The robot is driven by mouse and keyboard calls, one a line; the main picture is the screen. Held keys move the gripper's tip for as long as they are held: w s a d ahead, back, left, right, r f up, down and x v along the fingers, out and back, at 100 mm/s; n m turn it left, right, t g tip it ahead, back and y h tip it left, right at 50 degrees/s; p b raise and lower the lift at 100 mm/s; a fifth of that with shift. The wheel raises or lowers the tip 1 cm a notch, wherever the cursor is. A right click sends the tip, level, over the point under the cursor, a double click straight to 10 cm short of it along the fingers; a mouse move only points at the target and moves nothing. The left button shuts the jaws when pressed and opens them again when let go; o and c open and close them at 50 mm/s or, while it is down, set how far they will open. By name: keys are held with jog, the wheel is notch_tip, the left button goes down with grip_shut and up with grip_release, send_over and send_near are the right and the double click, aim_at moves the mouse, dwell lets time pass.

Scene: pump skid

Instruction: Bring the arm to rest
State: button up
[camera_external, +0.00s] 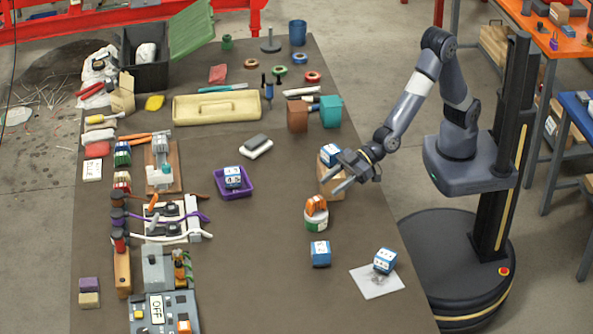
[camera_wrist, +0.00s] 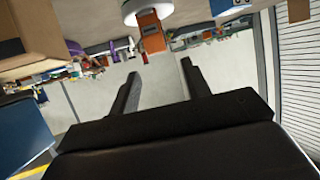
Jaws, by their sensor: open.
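My gripper (camera_external: 343,184) is open, with nothing between its fingers. In the external view it hangs at the right side of the table, beside a wooden block (camera_external: 331,180) with a blue and white cube (camera_external: 330,154) by it. In the wrist view the two dark fingers of my gripper (camera_wrist: 160,78) are spread apart. A green and white roll with an orange piece on top (camera_external: 316,214) stands just below the gripper in the external view. My arm (camera_external: 425,85) is bent, reaching left from its column.
A purple tray (camera_external: 219,191) holds a blue and white cube (camera_external: 233,176). Another such cube (camera_external: 320,253) stands near the front right, and one more (camera_external: 384,260) is on a white sheet (camera_external: 365,287). A teal block (camera_external: 331,112) stands behind the gripper. The table (camera_external: 260,290) is clear at front centre.

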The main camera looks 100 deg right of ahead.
aim_at(314, 199)
jog(key=x, duration=0.8)
jog(key=shift+f+p, duration=0.1)
jog(key=shift+p, duration=0.2)
notch_tip(314, 199, up, 10)
jog(key=p, duration=0.4)
jog(key=w+d+r+m+h+b, duration=0.15)
jog(key=d+b, duration=0.25)
jog(key=d, duration=0.8)
jog(key=s+d+f+m+h+b, duration=0.1)
jog(key=s+d+f+h+b, duration=0.15)
jog(key=d, duration=0.65)
jog(key=s+d+f+m+h+b, duration=0.15)
jog(key=s+d, duration=0.25)
jog(key=d, duration=0.4)
jog(key=s+d+f+m+h+b, duration=0.1)
jog(key=s+d+f+b, duration=0.2)
jog(key=d, duration=0.6)
jog(key=shift+m+t, duration=0.3)
jog(key=shift+t, duration=0.1)
jog(key=shift+s+d+f+b, duration=0.1)
jog(key=shift+f+b, duration=0.35)
jog(key=shift+f, duration=0.65)
jog(key=shift+s+d+f+b, duration=0.1)
jog(key=shift+f+b, duration=0.35)
jog(key=shift+f, duration=0.65)
